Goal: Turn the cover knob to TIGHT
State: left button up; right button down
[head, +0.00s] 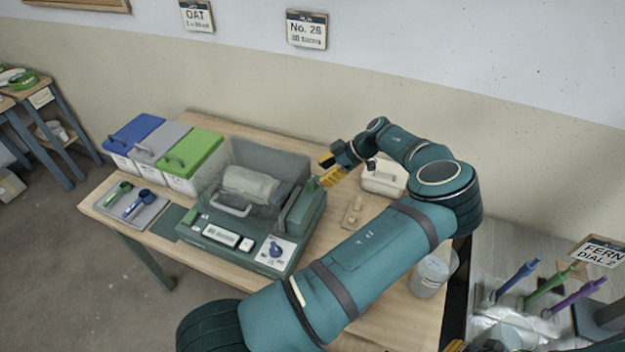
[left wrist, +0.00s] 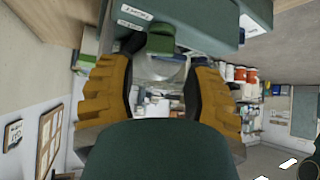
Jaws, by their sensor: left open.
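The dark green machine (head: 222,236) stands on the wooden table, with a clear cover (head: 262,160) over a pale roll-shaped load. A green knob (head: 312,184) is on the machine's right side. In the left wrist view the green knob (left wrist: 160,40) shows between and beyond the fingertips; I see no contact. A blue knob (head: 275,249) sits on a white dial plate at the machine's front; its marks are too small to read. My left gripper (head: 329,171) is open beside the green knob. A yellow bit at the bottom edge may be my right gripper (head: 455,346).
Blue, grey and green-lidded bins (head: 192,163) stand left of the machine. A tray (head: 131,205) with two scoops lies at the table's left. A cream case (head: 384,178) and a white tub (head: 432,275) stand to the right. My left arm crosses the table's right part.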

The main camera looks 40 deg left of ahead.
aim_at(312, 180)
pick_arm(q)
jog(key=shift+x, duration=2.7)
grip_shut()
